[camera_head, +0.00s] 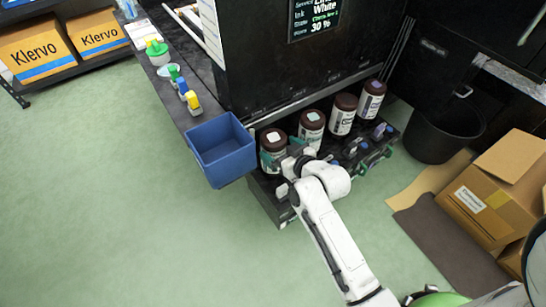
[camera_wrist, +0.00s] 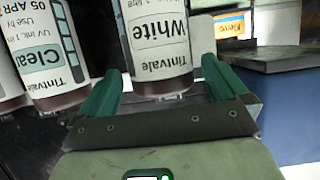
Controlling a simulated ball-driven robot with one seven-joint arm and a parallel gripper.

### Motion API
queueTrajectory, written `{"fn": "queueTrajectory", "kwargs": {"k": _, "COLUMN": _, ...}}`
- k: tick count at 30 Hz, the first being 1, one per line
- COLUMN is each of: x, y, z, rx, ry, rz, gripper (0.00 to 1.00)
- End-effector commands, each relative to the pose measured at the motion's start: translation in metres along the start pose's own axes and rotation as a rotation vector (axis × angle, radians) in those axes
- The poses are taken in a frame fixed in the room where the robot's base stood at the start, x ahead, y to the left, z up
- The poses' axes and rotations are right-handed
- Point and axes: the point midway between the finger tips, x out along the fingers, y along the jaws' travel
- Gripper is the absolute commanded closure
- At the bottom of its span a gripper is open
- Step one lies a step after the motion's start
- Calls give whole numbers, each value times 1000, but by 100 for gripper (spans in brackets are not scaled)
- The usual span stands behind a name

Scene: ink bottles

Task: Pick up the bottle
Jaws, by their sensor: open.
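Several white-labelled ink bottles with dark brown caps stand in a row on a low black shelf in the head view. My gripper (camera_head: 284,152) is at the leftmost bottle (camera_head: 273,140), with teal fingers near its sides. In the wrist view, which shows labels upside down, my open gripper (camera_wrist: 160,88) has one finger on each side of the bottle marked "White" (camera_wrist: 158,42). The bottle stands at the finger opening, and I cannot tell whether either finger touches it. The bottle marked "Clear" (camera_wrist: 45,45) is to the left, outside the fingers.
Other bottles (camera_head: 312,125) stand close to the right of the leftmost one. A blue bin (camera_head: 222,150) hangs at the left. A black cabinet (camera_head: 290,60) rises behind the row. A black bucket (camera_head: 445,135) and a cardboard box (camera_head: 495,200) are at right. Green floor is free at left.

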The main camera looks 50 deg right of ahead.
Motion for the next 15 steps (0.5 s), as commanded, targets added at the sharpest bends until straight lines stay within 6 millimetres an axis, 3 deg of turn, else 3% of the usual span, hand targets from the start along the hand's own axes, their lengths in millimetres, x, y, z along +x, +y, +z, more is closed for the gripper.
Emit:
{"fn": "queueTrajectory", "kwargs": {"k": 7, "x": 36, "y": 0, "z": 2, "rx": -1, "ry": 2, "rz": 0, "gripper": 0}}
{"fn": "queueTrajectory", "kwargs": {"k": 15, "x": 43, "y": 0, "z": 0, "rx": -1, "ry": 1, "rz": 1, "gripper": 0}}
